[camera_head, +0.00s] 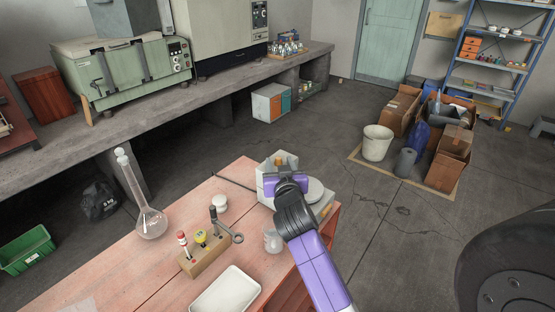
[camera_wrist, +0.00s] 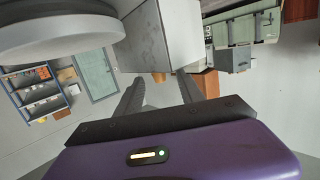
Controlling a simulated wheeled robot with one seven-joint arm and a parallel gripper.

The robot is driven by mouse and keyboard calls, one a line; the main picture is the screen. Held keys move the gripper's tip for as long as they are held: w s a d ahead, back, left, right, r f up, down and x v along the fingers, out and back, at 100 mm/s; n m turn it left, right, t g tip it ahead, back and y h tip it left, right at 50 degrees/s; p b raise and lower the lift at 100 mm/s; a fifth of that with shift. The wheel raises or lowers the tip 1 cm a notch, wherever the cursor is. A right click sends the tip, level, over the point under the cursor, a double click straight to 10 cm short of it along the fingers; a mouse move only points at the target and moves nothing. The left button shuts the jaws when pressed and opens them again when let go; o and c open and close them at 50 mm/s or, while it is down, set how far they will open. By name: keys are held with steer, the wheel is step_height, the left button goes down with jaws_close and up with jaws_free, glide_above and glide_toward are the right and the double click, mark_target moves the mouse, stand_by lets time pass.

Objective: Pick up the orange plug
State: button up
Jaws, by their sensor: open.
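A small orange-brown piece (camera_head: 279,161), perhaps the orange plug, shows at the grey box-like part of a balance (camera_head: 266,190), just beyond my gripper (camera_head: 285,182). Its shape is too small to tell and partly hidden. In the wrist view, my gripper (camera_wrist: 160,79) has its two dark fingers apart, with the grey box (camera_wrist: 165,35) ahead of them. A small brownish spot (camera_wrist: 159,77) shows between the fingertips; I cannot tell whether it is the plug. The gripper appears empty.
The balance's round pan (camera_head: 314,192) is close beside my gripper. On the reddish table (camera_head: 120,262) stand a glass flask (camera_head: 151,222), a wooden block with upright pieces (camera_head: 207,258), a white jar (camera_head: 220,202), a clear glass vessel (camera_head: 272,240) and a white tray (camera_head: 226,292).

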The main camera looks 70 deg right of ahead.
steer(key=shift+x, duration=1.4)
steer(key=shift+c, duration=0.3)
jaws_close()
steer(key=shift+r, duration=0.2)
